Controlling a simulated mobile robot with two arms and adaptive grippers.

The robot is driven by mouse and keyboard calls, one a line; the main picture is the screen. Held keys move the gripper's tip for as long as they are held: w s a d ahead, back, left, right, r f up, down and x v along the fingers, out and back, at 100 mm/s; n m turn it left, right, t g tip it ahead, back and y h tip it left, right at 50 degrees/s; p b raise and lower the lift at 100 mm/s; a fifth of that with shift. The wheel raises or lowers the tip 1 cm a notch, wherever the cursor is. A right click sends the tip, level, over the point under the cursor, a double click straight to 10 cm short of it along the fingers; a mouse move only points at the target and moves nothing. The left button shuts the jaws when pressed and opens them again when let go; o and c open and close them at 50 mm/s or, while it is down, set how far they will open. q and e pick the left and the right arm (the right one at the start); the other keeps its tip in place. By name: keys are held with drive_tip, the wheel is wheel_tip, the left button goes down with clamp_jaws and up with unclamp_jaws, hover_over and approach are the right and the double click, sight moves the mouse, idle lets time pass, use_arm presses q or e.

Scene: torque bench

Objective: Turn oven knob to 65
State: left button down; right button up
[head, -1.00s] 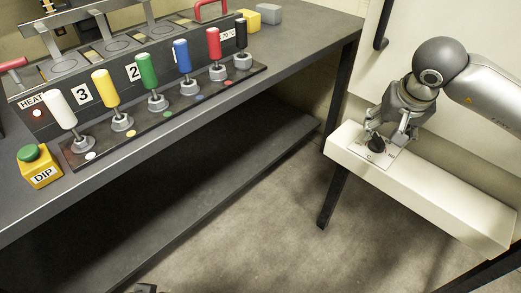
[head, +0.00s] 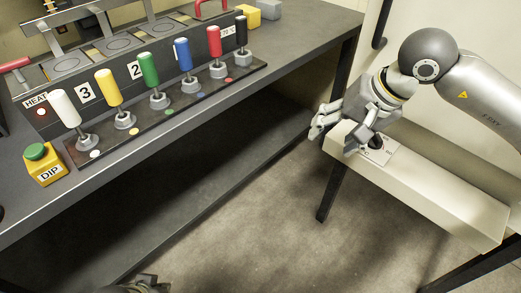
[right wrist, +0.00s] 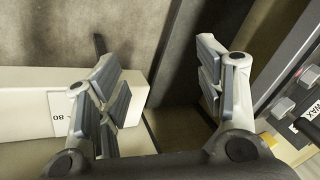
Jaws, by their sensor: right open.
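The black oven knob (head: 376,143) sits on a white dial plate (head: 383,156) on top of the cream oven box in the head view. My right gripper partly covers it, so its pointer setting cannot be read. My right gripper (head: 340,130) is open and empty, left of the knob at the box's left end. In the right wrist view its fingers (right wrist: 160,85) are spread wide with nothing between them. The dial plate's edge with an "80" mark (right wrist: 58,118) shows left of them; the knob is not visible there. A grey piece at the head view's bottom edge seems to be my left gripper (head: 145,286), mostly cut off.
The cream oven box (head: 450,205) stands on dark legs against a pale wall. A dark bench (head: 300,50) at left holds several coloured levers (head: 150,75) and a yellow DIP button box (head: 43,165). Open floor (head: 270,210) lies between them.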

drive_tip(key=s+a+r+m+g+y, duration=0.1)
drive_tip(key=s+a+y, duration=0.2)
drive_tip(key=a, duration=0.4)
drive_tip(key=s+a+r+m+g+y, duration=0.1)
drive_tip(key=s+a+y, duration=0.2)
drive_tip(key=a, duration=0.5)
drive_tip(key=shift+a+r+m+y, duration=0.15)
drive_tip(key=shift+a+m+y, duration=0.15)
drive_tip(key=shift+y, duration=0.6)
drive_tip(key=shift+c, duration=0.4)
